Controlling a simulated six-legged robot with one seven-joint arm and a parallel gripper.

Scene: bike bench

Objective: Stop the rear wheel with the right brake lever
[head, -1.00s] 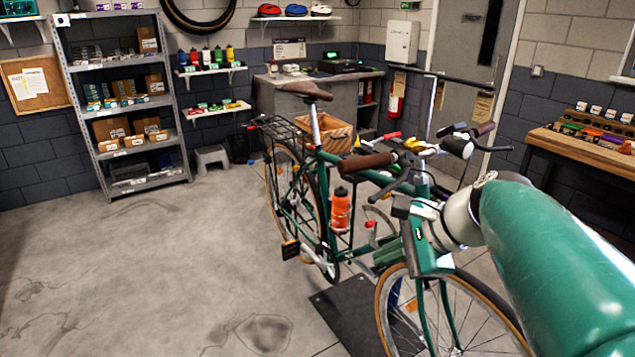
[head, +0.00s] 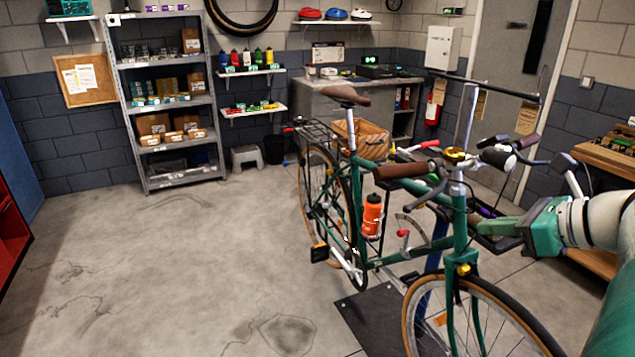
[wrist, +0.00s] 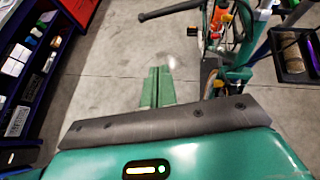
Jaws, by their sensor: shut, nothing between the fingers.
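A green bike faces me on a stand in the head view. The right brake lever (head: 432,192) is the dark lever beside the brown grip (head: 405,170) at the picture's left of the handlebar. In the wrist view a dark lever (wrist: 170,11) crosses the top edge. The rear wheel (head: 322,200) is at the back, partly behind the frame; I cannot tell if it turns. My gripper (head: 500,226) is low beside the front of the frame, to the right of and below that lever. In the wrist view my gripper (wrist: 157,75) has its green fingers together and empty, apart from the lever.
The other brake lever (head: 534,162) and grip are at the handlebar's right. The front wheel (head: 475,320) stands below my gripper. A red cabinet (head: 12,230) is far left. Floor left of the bike is clear.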

